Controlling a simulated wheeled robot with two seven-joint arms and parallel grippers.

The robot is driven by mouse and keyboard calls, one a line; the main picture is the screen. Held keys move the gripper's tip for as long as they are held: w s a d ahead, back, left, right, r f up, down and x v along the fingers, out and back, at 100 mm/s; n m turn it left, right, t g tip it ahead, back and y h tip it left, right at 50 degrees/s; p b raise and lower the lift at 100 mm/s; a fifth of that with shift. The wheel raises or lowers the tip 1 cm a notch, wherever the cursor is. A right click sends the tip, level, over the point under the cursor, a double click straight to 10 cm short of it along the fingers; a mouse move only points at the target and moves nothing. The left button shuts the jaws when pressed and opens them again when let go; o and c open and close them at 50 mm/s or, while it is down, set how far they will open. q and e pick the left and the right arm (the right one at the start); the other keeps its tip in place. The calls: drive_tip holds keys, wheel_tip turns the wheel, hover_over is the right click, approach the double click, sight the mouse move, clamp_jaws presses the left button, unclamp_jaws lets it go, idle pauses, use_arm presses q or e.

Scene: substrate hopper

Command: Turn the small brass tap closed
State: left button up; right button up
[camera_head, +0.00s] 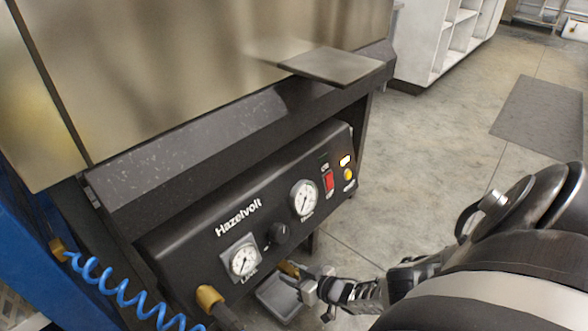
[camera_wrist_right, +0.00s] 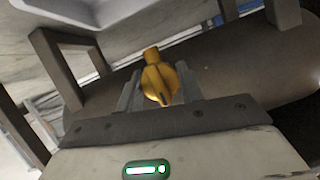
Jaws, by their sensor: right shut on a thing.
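The small brass tap (camera_head: 289,270) sits under the lower edge of the black Hazelvolt panel (camera_head: 190,251), in the middle of the head view. My right gripper (camera_head: 306,287) reaches it from the right and is shut on it. In the right wrist view the tap (camera_wrist_right: 158,83) stands between the two fingers of my right gripper (camera_wrist_right: 160,95), one on each side. Its handle is partly hidden by the fingers in the head view, so I cannot tell its exact angle there. My left gripper is not in view.
A grey tray (camera_head: 279,300) lies below the tap. The panel carries two gauges, a black knob (camera_head: 278,235) and a red switch (camera_head: 328,182). Open floor lies right.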

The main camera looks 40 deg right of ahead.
idle(0.6)
drive_tip(key=o, duration=1)
drive_tip(key=shift+s+r, duration=0.1)
drive_tip(key=shift+s, duration=0.15)
drive_tip(key=p+v, duration=0.4)
drive_tip(key=v, duration=0.2)
drive_tip(key=shift+s+d+r, duration=0.15)
drive_tip(key=shift+s+r, duration=0.1)
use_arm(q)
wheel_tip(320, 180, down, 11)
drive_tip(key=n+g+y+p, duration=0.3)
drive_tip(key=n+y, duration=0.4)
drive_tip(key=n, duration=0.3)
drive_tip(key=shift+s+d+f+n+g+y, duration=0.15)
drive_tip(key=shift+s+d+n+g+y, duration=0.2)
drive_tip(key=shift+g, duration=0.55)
use_arm(e)
approach(299, 276)
drive_tip(key=shift+d+f+v, duration=0.1)
drive_tip(key=shift+d+v, duration=0.05)
drive_tip(key=shift+v, duration=0.8)
drive_tip(key=shift+d+f+v, duration=0.1)
drive_tip(key=shift+v, duration=0.9)
